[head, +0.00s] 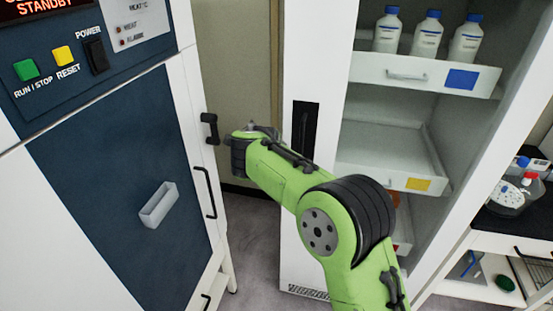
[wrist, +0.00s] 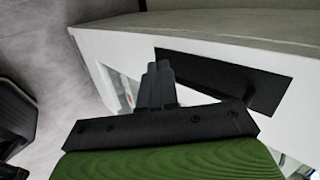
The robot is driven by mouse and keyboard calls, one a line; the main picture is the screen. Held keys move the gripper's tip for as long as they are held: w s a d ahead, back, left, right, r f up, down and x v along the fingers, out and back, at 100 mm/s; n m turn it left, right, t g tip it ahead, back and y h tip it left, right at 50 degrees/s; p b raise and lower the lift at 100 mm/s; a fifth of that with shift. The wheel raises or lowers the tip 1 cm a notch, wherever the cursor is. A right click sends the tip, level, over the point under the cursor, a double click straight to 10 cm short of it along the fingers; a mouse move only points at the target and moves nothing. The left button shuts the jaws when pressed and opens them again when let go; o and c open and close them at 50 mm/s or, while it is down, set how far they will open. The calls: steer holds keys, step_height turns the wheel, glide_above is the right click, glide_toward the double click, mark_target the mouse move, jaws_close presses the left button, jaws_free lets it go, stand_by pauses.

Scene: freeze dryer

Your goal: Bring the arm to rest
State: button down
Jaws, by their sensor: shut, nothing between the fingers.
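My green arm (head: 272,172) reaches from the lower right up toward the gap between the freeze dryer and the white cabinet. Its elbow joint (head: 320,230) is bent in front of the cabinet. In the wrist view my gripper (wrist: 160,68) is shut and empty, its dark fingers together. The fingers show against the white cabinet panel beside a black rectangular recess (wrist: 225,78); I cannot tell whether they touch it. In the head view I cannot make out the fingers clearly.
The freeze dryer (head: 105,190) stands at left, its blue door shut, its display reading STANDBY. The open white cabinet (head: 318,60) at right has pulled-out trays; the top tray (head: 425,75) holds three white bottles (head: 427,37). A dark bench (head: 500,222) with labware is far right.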

steer(key=s+d+r+n+g+p, duration=0.1)
steer(key=s+d+r+n, duration=0.85)
steer(key=s+d, duration=0.6)
steer(key=s+d+f+n+g, duration=0.1)
steer(key=s+d+f+n, duration=0.1)
steer(key=s, duration=0.5)
steer(key=s+d+f+n, duration=0.2)
steer(key=s+n, duration=0.2)
steer(key=s, duration=0.4)
steer(key=s+d+f+n+g, duration=0.1)
steer(key=s+d+n, duration=0.1)
steer(key=s, duration=0.6)
steer(key=shift+d+f+n+g+p, duration=0.2)
steer(key=shift+f+n+g+p, duration=0.15)
steer(key=shift+n, duration=0.2)
steer(key=shift+s, duration=0.1)
